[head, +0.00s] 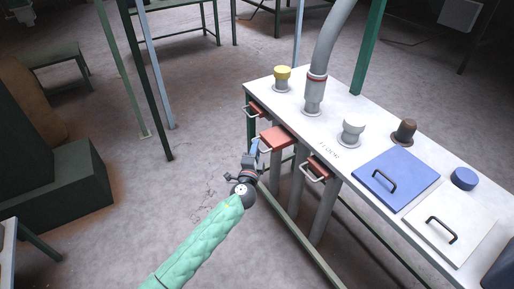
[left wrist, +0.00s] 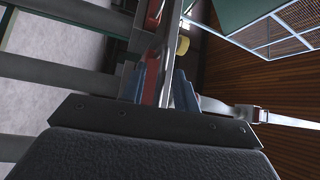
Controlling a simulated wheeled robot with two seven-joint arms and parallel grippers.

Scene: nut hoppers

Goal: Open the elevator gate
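Three red sliding gates with pale loop handles sit under the front edge of the white table: a left one (head: 257,109), a middle one (head: 279,138) and a right one (head: 319,166). The middle gate sticks out furthest. I cannot read which one is the elevator gate. My left gripper (head: 254,147) is beside the middle gate's handle (head: 266,146). In the left wrist view its two blue fingers (left wrist: 166,88) stand apart, with red (left wrist: 152,82) showing between them. I cannot see the handle clearly gripped. My right gripper is not in view.
The white table (head: 330,130) carries a grey pipe (head: 317,85), a yellow-capped port (head: 282,78), white and brown knobs, a blue lid (head: 395,178) and a white lid (head: 450,222). Grey tubes (head: 325,205) hang below.

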